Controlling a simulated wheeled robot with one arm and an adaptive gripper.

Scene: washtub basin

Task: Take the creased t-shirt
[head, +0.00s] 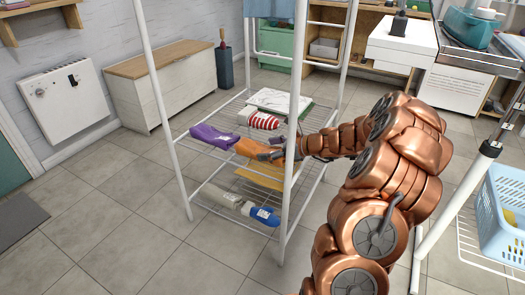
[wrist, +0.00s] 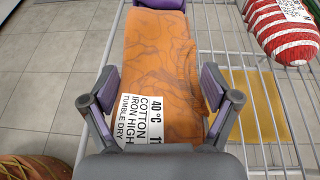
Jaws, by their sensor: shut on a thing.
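An orange folded cloth (head: 247,147) with dark crease-like lines, which looks like the creased t-shirt, is on the wire rack's upper shelf. In the wrist view the orange cloth (wrist: 155,50) runs lengthwise between the fingers, with a white label reading 40 °C, cotton, iron high, tumble dry. My gripper (wrist: 160,90) is shut on it, one purple-padded finger on each side. In the head view my gripper (head: 276,150) reaches in from the right, partly hidden by a rack post. I cannot tell whether the cloth is clear of the wires.
A purple cloth (head: 213,137) lies at the orange cloth's far end. A red-and-white striped roll (head: 264,121) is behind. A yellow-orange cloth (head: 262,171) is lower down. Grey and blue rolls (head: 261,214) lie on the bottom shelf. White rack posts (head: 292,125) stand close to my arm.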

